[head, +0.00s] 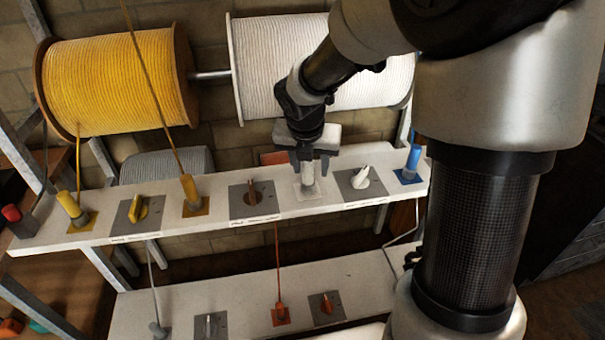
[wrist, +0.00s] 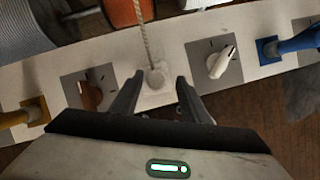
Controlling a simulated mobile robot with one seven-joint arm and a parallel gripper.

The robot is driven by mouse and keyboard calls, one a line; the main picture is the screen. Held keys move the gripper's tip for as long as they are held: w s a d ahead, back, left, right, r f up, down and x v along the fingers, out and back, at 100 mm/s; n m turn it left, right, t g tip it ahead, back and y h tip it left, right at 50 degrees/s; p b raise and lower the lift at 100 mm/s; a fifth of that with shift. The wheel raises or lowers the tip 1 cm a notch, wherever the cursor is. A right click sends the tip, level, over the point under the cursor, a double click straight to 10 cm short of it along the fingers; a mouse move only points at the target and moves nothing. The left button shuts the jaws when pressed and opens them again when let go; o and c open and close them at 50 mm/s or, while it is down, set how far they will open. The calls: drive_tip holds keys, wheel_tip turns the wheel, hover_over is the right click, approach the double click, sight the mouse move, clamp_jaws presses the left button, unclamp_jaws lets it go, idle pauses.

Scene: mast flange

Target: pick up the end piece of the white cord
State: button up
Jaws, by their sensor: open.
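The end piece of the white cord (head: 309,181) stands on a pale square plate on the upper shelf, below my gripper (head: 310,166). In the wrist view the end piece (wrist: 155,76) is light grey-white, and the white cord (wrist: 145,35) runs up from it. My gripper (wrist: 158,82) is open, with one dark finger to each side of the end piece. I cannot tell whether either finger touches it. In the head view my gripper and wrist hide the end piece's top and the cord.
An orange-brown knob (head: 251,192) is left of the end piece and a white knob (head: 360,178) is right. A blue end piece (head: 412,160) stands farther right, yellow ones (head: 190,193) left. Yellow (head: 115,82) and white (head: 270,65) spools hang behind. A lower shelf (head: 245,295) holds more fittings.

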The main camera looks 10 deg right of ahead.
sight(309, 176)
drive_tip(key=shift+a+b+x, duration=0.15)
drive_tip(key=shift+b+x, duration=0.3)
drive_tip(key=shift+x, duration=1.05)
drive_tip(key=shift+a+b+x, duration=0.15)
drive_tip(key=shift+b+x, duration=0.3)
drive_tip(key=shift+x, duration=1.05)
drive_tip(key=shift+w+r, duration=0.1)
drive_tip(key=shift+w, duration=0.1)
clamp_jaws()
